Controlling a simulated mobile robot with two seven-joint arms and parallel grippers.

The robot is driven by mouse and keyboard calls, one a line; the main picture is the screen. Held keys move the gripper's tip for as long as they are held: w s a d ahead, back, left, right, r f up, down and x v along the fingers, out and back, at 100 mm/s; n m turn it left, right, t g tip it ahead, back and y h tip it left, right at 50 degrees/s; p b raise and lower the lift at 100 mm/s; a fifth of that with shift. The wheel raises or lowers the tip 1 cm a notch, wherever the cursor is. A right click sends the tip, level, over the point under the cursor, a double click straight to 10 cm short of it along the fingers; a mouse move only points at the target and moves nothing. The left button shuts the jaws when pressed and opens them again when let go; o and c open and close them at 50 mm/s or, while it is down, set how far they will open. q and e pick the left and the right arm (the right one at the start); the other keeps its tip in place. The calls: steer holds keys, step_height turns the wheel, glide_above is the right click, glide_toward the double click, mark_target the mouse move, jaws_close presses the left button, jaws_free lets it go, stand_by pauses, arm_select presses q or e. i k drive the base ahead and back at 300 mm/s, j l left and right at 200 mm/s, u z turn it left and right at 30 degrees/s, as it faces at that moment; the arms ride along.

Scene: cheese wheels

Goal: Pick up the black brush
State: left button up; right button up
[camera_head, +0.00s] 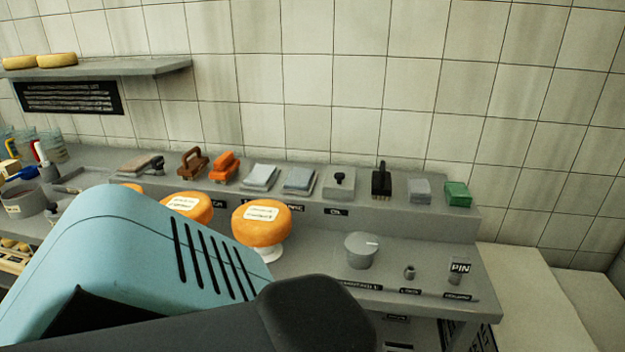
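A black brush (381,181) stands upright on the raised back ledge of the grey workbench, right of the middle of the head view. Its handle points up and its bristle end rests on the ledge. Nothing touches it from above. Neither of my grippers shows in the head view. A large light-blue and black part fills the lower left and middle and hides part of the bench.
Beside the brush are a grey box with a black knob (339,182) and a grey sponge (419,191). A green sponge (457,194) is farther right. Orange cheese wheels (261,225) and a grey pot (361,251) stand in front on the workbench (320,255).

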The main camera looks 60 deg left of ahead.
mark_target(382, 186)
steer(key=u, duration=1.55)
